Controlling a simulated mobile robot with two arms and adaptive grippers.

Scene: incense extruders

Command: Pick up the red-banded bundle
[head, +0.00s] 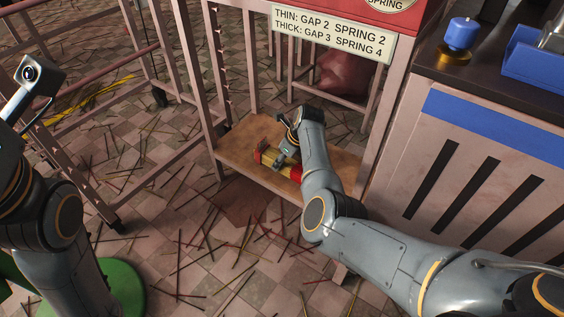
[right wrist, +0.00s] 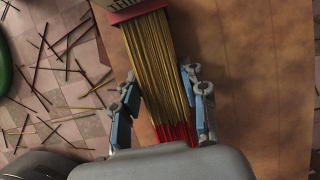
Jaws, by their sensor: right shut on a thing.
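The red-banded bundle (head: 268,155) lies on the wooden lower shelf of a pink metal frame in the head view. In the right wrist view it is a sheaf of thin yellow sticks (right wrist: 152,60) with red ends towards me. A reddish band (right wrist: 125,13) with a partly cut-off label wraps its far part. My right gripper (right wrist: 162,80) has one finger on each side of the sticks and is shut on them, between band and red ends. In the head view my right gripper (head: 285,155) partly hides the bundle. My left arm shows at the left, but its fingers are not visible.
The shelf (head: 238,146) sits between frame posts, under a sign (head: 330,36) about gap and spring. Loose sticks litter the tiled floor. A pink rack (head: 130,130) stands left.

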